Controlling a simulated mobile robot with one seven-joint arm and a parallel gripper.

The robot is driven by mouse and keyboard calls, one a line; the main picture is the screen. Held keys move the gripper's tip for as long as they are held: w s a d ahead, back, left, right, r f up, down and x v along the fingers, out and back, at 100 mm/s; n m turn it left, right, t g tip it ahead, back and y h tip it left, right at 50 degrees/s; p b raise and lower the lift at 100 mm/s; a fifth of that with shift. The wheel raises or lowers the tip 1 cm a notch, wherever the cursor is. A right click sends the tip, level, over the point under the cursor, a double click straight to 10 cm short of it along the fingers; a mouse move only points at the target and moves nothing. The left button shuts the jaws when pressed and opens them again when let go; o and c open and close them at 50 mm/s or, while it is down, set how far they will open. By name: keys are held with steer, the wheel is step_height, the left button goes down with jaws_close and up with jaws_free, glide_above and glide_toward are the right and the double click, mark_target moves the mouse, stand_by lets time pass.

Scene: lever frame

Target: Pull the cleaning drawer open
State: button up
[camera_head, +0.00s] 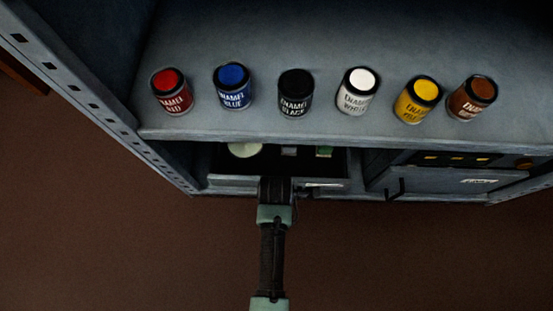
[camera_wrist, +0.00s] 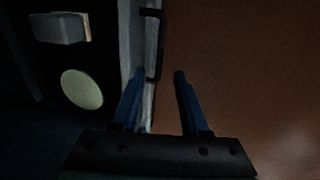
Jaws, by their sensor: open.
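The left drawer (camera_head: 225,182) sits under the grey shelf, with a pale label on its front that is partly hidden by my gripper. I can see into it over its front: a pale round thing (camera_head: 244,149), a grey block (camera_head: 289,151) and a green item (camera_head: 324,152) lie inside. The wrist view shows the round thing (camera_wrist: 82,89) and the block (camera_wrist: 60,28) too. A black bar handle (camera_wrist: 160,45) stands on the drawer front. My gripper (camera_wrist: 160,74) is open and empty, its blue fingertips at the handle's near end; contact cannot be told. The head view shows my gripper (camera_head: 276,188) at the drawer front.
Several enamel paint tins stand in a row on the shelf (camera_head: 330,45), including a black tin (camera_head: 295,93) and a blue tin (camera_head: 233,87). A second drawer (camera_head: 450,180) with a dark handle (camera_head: 395,189) lies to the right. Brown floor in front is clear.

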steer(key=f+b, duration=0.2)
steer(key=f, duration=0.1)
steer(key=w+f+b, duration=0.1)
steer(key=f+b, duration=0.1)
steer(key=f, duration=0.2)
steer(key=shift+w+b, duration=0.2)
steer(key=shift+b, duration=0.1)
jaws_close()
stand_by(1.1)
